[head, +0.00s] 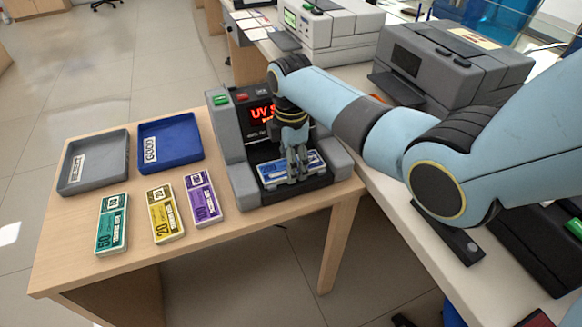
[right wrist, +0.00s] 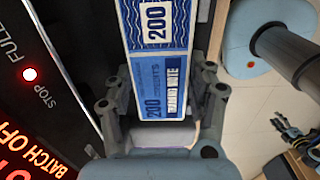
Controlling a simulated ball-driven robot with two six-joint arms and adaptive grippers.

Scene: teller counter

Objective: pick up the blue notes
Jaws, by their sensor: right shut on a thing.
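The blue notes (head: 272,170), a banded bundle marked 200, lie in the front tray of the UV machine (head: 242,150). My right gripper (head: 298,178) reaches down from above and is shut on the bundle near its right end. In the right wrist view the blue notes (right wrist: 158,60) run between the two fingers of my right gripper (right wrist: 160,100), lengthwise away from the palm. I cannot tell whether the bundle is clear of the tray. A dark jointed gripper (right wrist: 297,138) at the right edge of that view looks like my left one; its opening is unclear.
Green notes (head: 111,224), yellow notes (head: 164,214) and purple notes (head: 203,198) lie on the wooden table (head: 80,262). A grey tray (head: 93,162) and a blue tray marked GOOD (head: 170,142) stand behind them. Grey machines (head: 450,65) stand on the white counter at right.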

